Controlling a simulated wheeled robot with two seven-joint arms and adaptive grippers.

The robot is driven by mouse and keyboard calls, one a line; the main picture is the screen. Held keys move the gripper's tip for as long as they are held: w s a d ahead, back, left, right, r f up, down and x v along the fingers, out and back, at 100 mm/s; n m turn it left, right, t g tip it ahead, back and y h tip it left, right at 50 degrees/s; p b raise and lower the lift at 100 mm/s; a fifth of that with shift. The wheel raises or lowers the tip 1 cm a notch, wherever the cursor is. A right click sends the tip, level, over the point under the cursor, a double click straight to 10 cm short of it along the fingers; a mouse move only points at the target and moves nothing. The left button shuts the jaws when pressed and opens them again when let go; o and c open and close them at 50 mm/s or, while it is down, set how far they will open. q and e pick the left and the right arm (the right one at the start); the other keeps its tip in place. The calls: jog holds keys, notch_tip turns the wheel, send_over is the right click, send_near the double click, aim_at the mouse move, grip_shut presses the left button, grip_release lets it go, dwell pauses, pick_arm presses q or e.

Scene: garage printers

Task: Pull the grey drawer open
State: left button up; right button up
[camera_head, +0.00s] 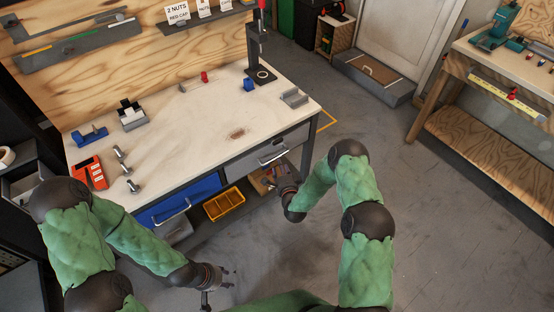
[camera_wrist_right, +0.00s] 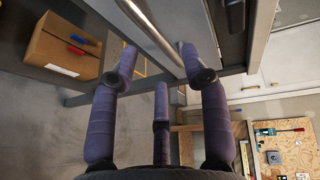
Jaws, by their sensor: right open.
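The grey drawer (camera_head: 262,151) is under the right part of the workbench, its front looking flush with the bench frame. Its metal bar handle (camera_head: 273,156) runs along the front. My right gripper (camera_head: 283,175) is just below and in front of this handle. In the right wrist view my right gripper (camera_wrist_right: 160,62) is open, and the handle bar (camera_wrist_right: 150,28) slants down toward the space between its fingertips. I cannot tell whether a finger touches it. The drawer front (camera_wrist_right: 213,28) shows beside the bar. My left gripper (camera_head: 213,285) hangs low over the floor, apparently open and empty.
A blue drawer (camera_head: 178,200) is left of the grey one. A yellow bin (camera_head: 224,203) and a cardboard box (camera_wrist_right: 62,45) sit low under the bench. The bench top (camera_head: 200,125) holds small parts and a press (camera_head: 259,60). The floor (camera_head: 400,215) to the right is clear.

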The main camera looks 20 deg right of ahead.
jog(key=w, duration=0.3)
jog(key=w+f+b, duration=0.1)
jog(key=w, duration=0.2)
jog(key=shift+w+d+f, duration=0.15)
jog(key=shift+w+d, duration=0.05)
grip_shut()
